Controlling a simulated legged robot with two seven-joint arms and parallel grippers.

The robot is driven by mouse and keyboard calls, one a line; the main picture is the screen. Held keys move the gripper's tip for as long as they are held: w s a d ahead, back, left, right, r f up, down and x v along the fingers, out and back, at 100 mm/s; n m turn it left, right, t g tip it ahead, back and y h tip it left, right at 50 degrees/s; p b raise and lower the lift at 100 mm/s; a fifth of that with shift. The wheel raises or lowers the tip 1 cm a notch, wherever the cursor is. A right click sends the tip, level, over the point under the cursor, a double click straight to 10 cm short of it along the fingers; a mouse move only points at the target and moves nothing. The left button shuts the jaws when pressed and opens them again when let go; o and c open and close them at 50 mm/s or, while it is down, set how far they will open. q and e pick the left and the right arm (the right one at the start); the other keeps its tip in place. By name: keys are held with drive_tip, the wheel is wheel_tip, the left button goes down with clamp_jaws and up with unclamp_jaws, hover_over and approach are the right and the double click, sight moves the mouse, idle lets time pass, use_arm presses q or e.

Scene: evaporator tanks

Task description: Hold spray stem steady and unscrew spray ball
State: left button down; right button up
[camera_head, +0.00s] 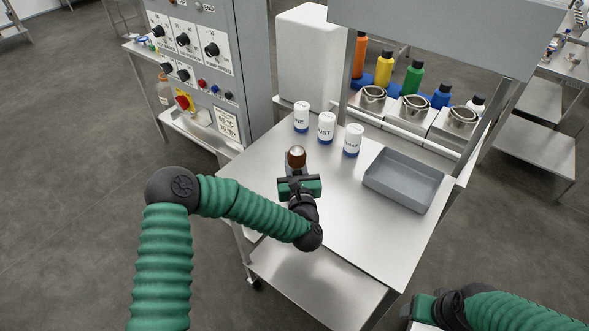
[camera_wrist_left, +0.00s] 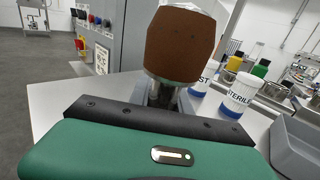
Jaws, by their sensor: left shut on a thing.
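The spray ball (camera_head: 296,158), a rounded brown piece with a shiny top, stands upright above the table. In the left wrist view the spray ball (camera_wrist_left: 180,45) fills the upper middle. The spray stem (camera_wrist_left: 177,97) shows as a short metal piece just below it, mostly hidden by my gripper. My left gripper (camera_head: 296,172) is shut on the stem under the ball; its grey fingers (camera_wrist_left: 168,94) lie on either side of it. My right gripper (camera_head: 422,312) is at the bottom right, apart from the ball and stem; its fingers cannot be made out clearly.
Several white labelled containers (camera_head: 326,128) stand behind the ball. A grey tray (camera_head: 405,180) lies on the steel table (camera_head: 345,215) at right. Coloured bottles (camera_head: 384,69) and steel pots (camera_head: 414,107) stand farther back. A control cabinet (camera_head: 215,75) rises at left. The table's front is clear.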

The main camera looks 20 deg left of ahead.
use_arm(q)
drive_tip(key=shift+a, duration=0.1)
use_arm(e)
drive_tip(key=shift+a, duration=0.1)
use_arm(q)
drive_tip(key=shift+a+r, duration=0.3)
drive_tip(key=shift+r, duration=0.5)
drive_tip(key=s+r, duration=0.1)
drive_tip(key=s, duration=0.7)
drive_tip(key=s+r+p, duration=0.1)
drive_tip(key=s+r, duration=0.1)
drive_tip(key=s, duration=0.6)
drive_tip(key=shift+r, duration=0.25)
use_arm(e)
drive_tip(key=shift+r, duration=0.7)
